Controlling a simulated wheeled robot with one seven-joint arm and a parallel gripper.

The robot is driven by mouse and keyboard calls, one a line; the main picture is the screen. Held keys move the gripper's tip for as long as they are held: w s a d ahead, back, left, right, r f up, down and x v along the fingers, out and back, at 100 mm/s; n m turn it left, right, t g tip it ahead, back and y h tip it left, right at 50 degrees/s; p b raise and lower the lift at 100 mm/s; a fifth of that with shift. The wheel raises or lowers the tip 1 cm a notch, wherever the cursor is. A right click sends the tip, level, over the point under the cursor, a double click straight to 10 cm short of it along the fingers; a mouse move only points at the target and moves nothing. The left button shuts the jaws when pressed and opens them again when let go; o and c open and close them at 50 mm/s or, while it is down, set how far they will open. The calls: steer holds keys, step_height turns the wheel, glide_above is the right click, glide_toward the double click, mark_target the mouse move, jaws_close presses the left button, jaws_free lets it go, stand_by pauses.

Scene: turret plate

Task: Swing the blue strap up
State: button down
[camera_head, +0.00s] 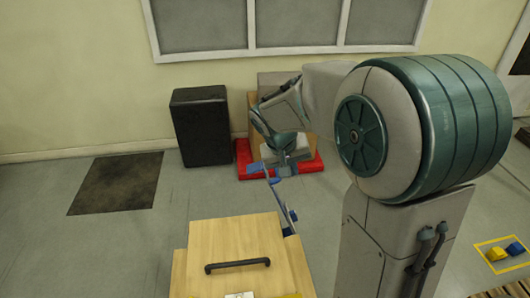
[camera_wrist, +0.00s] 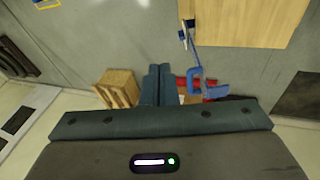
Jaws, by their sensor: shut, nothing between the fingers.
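The blue strap (camera_head: 276,187) is a thin piece with a broader blue end, extending from the far right edge of a wooden box (camera_head: 225,235). In the wrist view the strap (camera_wrist: 195,58) runs from the box's edge to a hooked blue end beside my fingers. My gripper (camera_head: 286,168) is beyond the wooden box, close to the strap's far end. In the wrist view its two fingers (camera_wrist: 157,72) are together and empty, left of the strap's blue end. A small gap shows between them and the strap there. Their depth relative to it is unclear.
The wooden box has a black handle (camera_head: 237,265) on top. A red base (camera_head: 244,160) lies behind my gripper. A black cabinet (camera_head: 201,130) stands by the wall. A dark floor mat (camera_head: 117,183) lies at left. Floor left of the box is clear.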

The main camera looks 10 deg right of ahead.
steer(key=w+a+f+t+p, duration=0.1)
steer(key=w+a+f+p, duration=0.1)
steer(key=w+f, duration=0.35)
steer(key=w+a+f+h+p, duration=0.1)
steer(key=w+a+f+p, duration=0.15)
steer(key=w, duration=0.65)
steer(key=w+a+f+t+p, duration=0.1)
steer(key=w+a+f+p, duration=0.1)
steer(key=w+f, duration=0.35)
steer(key=p+x, duration=0.1)
steer(key=x, duration=0.2)
steer(key=p+x, duration=0.1)
steer(key=x, duration=0.2)
steer(key=w+d+p+x, duration=0.1)
steer(key=x, duration=0.2)
steer(key=shift+r, duration=0.35)
steer(key=shift+d+m, duration=0.1)
steer(key=shift+m, duration=0.2)
